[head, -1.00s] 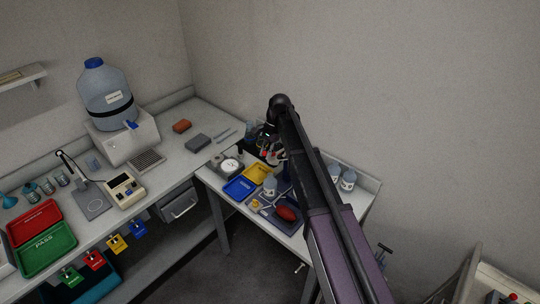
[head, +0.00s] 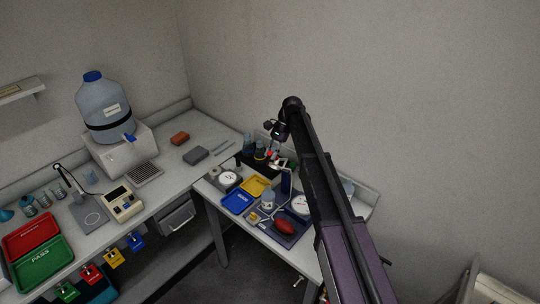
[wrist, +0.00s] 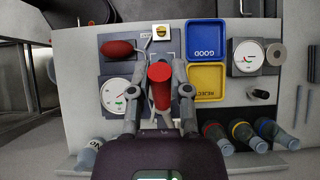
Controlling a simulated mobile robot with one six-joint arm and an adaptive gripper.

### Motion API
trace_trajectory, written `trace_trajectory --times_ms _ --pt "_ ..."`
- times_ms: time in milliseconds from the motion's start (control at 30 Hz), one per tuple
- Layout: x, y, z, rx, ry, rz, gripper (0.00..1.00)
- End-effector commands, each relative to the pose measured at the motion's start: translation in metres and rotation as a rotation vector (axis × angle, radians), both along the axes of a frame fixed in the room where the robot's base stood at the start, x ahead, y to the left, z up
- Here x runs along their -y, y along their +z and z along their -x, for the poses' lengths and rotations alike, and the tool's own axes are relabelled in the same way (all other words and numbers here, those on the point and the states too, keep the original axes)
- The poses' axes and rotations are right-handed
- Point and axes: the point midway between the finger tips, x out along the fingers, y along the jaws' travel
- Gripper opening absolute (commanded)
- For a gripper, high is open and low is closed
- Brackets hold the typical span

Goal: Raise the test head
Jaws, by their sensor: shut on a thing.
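My gripper (wrist: 160,82) is in the middle of the wrist view, its two fingers on either side of a red cylindrical handle (wrist: 160,92). It is shut on this handle, seen almost end-on. In the head view my gripper (head: 277,157) is above the side bench, by the top of a dark blue upright post (head: 286,183). The post and a pressure dial (head: 300,203) stand by a red squeeze bulb (head: 285,227). I cannot clearly make out the test head or its height; the gripper and handle cover part of the stand.
A blue GOOD tray (head: 238,201) and a yellow REJECT tray (head: 256,186) lie left of the stand. Another dial (head: 228,178) is beyond them. Several bottles (wrist: 215,138) stand close to my gripper. The wall is behind the bench.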

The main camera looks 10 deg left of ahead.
Motion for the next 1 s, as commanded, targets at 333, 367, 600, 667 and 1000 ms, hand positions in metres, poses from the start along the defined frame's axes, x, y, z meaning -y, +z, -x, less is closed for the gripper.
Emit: trace_trajectory --times_ms 333,367,600,667,1000 --pt "-0.0003 -0.0003 0.0007 0.0 0.001 0.001 0.61" --pt "-0.0004 -0.0002 0.0007 0.001 0.001 0.001 0.61" --pt "-0.0016 0.0 0.001 0.0 0.002 0.0 0.61" --pt "-0.0016 0.0 0.0009 0.0 0.002 0.0 0.61" --pt "-0.0017 0.0 0.001 0.0 0.002 0.0 0.61"
